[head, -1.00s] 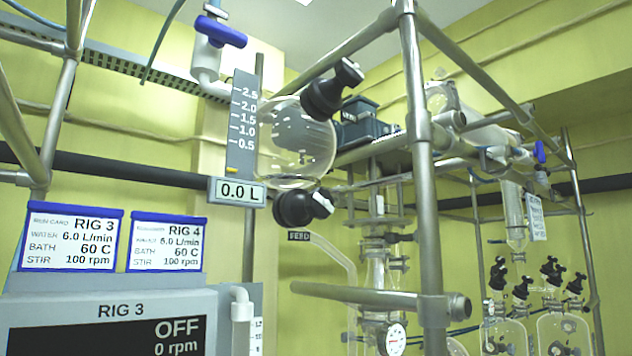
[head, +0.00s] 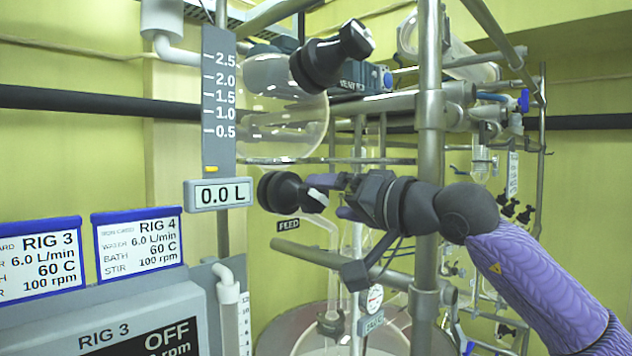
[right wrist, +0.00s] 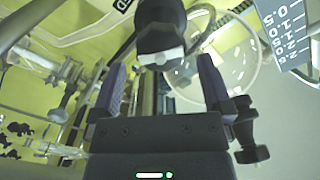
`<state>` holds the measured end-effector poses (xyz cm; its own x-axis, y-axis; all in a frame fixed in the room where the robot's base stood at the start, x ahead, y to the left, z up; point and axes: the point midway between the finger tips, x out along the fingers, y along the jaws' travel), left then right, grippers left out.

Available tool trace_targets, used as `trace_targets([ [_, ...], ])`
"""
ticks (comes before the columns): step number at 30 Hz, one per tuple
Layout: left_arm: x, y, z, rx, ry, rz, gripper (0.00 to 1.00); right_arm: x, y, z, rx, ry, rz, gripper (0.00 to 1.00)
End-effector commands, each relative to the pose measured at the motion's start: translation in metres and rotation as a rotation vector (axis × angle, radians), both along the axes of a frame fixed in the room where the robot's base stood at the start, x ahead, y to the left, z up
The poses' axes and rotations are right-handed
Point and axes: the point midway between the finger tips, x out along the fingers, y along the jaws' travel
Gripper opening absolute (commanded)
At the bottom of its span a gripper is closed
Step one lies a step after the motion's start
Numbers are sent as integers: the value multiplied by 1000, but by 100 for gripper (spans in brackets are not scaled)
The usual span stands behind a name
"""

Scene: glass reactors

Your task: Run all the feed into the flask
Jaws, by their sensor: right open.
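The round glass feed vessel (head: 290,125) hangs beside a grey scale (head: 219,100); the readout (head: 218,194) shows 0.0 L. A black valve (head: 281,191) sits under the vessel, with its handle pointing right. My right gripper (head: 325,190) is open at that handle. In the right wrist view the black valve (right wrist: 160,28) with a pale tip lies between and just beyond the open fingers (right wrist: 160,72); contact cannot be told. A FEED label (head: 288,225) and a glass tube are below. A large glass vessel (head: 300,338) shows partly at the bottom. My left gripper is out of view.
A second black valve (head: 330,55) is above the feed vessel. A steel post (head: 428,130) and a horizontal bar (head: 330,258) stand close to my right arm. The RIG 3 panel (head: 130,325) and cards (head: 138,243) are at the lower left. More glassware is behind right.

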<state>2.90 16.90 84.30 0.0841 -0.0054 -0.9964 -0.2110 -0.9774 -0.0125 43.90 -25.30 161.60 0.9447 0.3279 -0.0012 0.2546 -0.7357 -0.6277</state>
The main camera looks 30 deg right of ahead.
Motion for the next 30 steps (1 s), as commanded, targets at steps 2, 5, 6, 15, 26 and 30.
trace_targets([
  [2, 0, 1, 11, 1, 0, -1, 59, 14, 6, 4, 3, 1, 4, 100],
  [5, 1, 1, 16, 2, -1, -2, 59, 28, 10, 3, 5, 2, 1, 100],
  [6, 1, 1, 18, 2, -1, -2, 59, 32, 11, 3, 5, 1, 2, 100],
  [15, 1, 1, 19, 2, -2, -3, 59, 40, 14, -1, 4, 1, 1, 100],
  [26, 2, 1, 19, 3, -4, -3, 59, 39, 14, 0, 5, 2, 1, 39],
  [30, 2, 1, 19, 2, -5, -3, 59, 39, 14, -1, 5, 2, 1, 14],
])
